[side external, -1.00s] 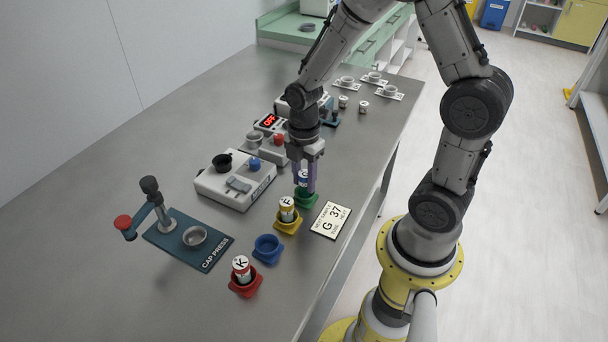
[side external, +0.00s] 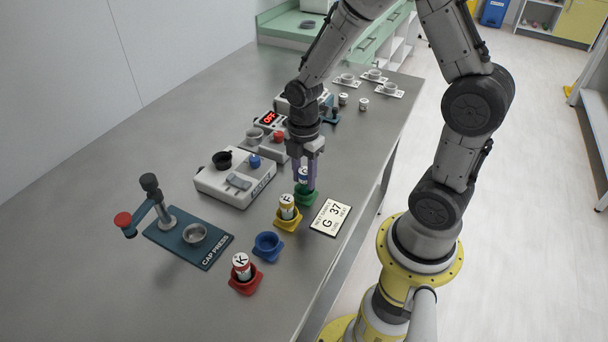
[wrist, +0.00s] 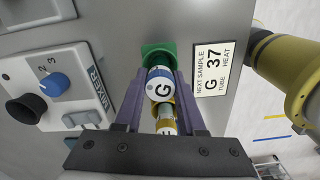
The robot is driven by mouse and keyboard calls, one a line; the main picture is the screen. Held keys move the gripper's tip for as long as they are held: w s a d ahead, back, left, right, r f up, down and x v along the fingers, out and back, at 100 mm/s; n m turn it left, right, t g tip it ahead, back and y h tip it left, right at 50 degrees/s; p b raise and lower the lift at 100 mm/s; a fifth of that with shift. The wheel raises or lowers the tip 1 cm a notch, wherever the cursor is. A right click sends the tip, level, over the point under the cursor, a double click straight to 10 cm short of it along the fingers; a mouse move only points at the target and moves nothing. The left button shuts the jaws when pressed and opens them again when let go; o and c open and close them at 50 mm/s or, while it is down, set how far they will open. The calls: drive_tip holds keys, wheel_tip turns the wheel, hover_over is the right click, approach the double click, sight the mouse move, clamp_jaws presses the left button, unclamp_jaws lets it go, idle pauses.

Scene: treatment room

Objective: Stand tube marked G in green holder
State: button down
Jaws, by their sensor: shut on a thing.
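The tube marked G (wrist: 160,84) has a white cap with a blue band and is between the fingers of my gripper (side external: 305,182), which is shut on it. The G cap shows in the wrist view. The green holder (side external: 306,198) is directly below the tube; it also shows in the wrist view (wrist: 157,50). In the side view the tube is upright at the holder, partly hidden by the fingers. I cannot tell whether its bottom rests in the holder.
A yellow holder (side external: 288,222) with tube F (side external: 287,206) stands close by. An empty blue holder (side external: 268,247) and a red holder (side external: 245,284) with tube K (side external: 241,266) follow. The mixer (side external: 236,178), cap press (side external: 190,240) and G 37 card (side external: 331,217) are nearby.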

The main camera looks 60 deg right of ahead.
sight(304, 171)
drive_tip(key=shift+f, duration=0.6)
drive_tip(key=c, duration=0.8)
unclamp_jaws()
drive_tip(key=shift+r, duration=0.1)
drive_tip(key=shift+r, duration=5.45)
